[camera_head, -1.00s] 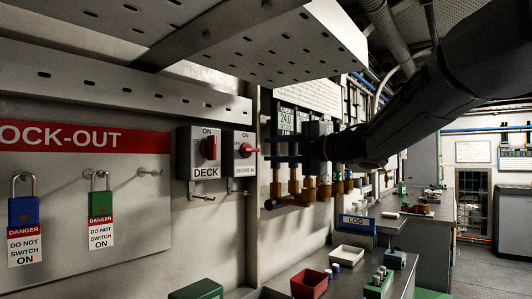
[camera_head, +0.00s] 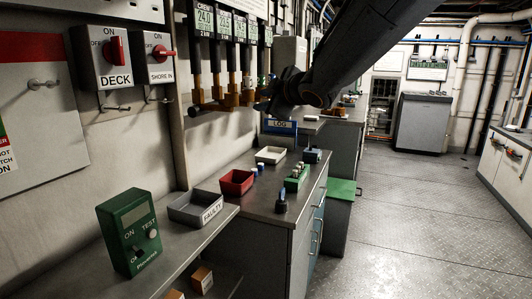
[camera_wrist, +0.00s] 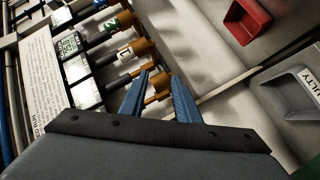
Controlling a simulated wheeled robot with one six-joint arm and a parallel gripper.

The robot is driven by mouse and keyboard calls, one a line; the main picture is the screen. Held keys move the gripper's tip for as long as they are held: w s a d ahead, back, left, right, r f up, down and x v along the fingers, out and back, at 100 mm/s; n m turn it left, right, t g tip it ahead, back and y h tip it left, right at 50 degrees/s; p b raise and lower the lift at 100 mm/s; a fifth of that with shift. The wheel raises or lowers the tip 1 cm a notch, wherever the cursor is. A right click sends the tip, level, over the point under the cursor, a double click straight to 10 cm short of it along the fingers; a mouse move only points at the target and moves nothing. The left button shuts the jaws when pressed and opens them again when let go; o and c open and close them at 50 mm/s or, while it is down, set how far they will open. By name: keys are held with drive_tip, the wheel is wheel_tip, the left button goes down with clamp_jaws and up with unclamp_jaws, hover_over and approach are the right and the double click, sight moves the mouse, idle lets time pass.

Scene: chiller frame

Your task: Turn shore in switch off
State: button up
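The SHORE IN switch is a grey box (camera_head: 154,68) on the left wall, with ON at its top and a red handle (camera_head: 160,54) that appears to lie sideways. It does not show in the wrist view. My gripper (camera_head: 262,98) is to the right of the switch, in front of the row of gauges and brass fittings, and well apart from the switch. In the wrist view its two blue fingers (camera_wrist: 159,76) are spread, with brass fittings behind the gap. They seem to hold nothing.
The DECK switch (camera_head: 104,70), with an upright red handle, sits just left. Brass valve fittings (camera_head: 228,100) stick out between switch and gripper. Below, a counter holds a red tray (camera_head: 237,182), a grey tray (camera_head: 197,207) and a green tester (camera_head: 129,235). Floor at right is clear.

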drive_tip(key=s+d+f+m+g+h+p, duration=0.1)
drive_tip(key=s+d+f+m+g+h, duration=0.3)
drive_tip(key=s+d+f, duration=0.45)
drive_tip(key=s+d+f+m+g+h+p, duration=0.1)
drive_tip(key=s+d+f+m+h, duration=0.2)
drive_tip(key=s+d+f+m, duration=0.55)
drive_tip(key=s+d+f+m+g+p, duration=0.1)
drive_tip(key=s+f+g, duration=0.3)
drive_tip(key=s, duration=0.7)
drive_tip(key=s+d+f+m+g+p, duration=0.1)
drive_tip(key=s+f+m+g, duration=0.3)
drive_tip(key=s+f, duration=0.4)
drive_tip(key=s+d, duration=0.1)
drive_tip(key=s, duration=0.2)
drive_tip(key=shift+d, duration=0.15)
drive_tip(key=shift+s, duration=0.1)
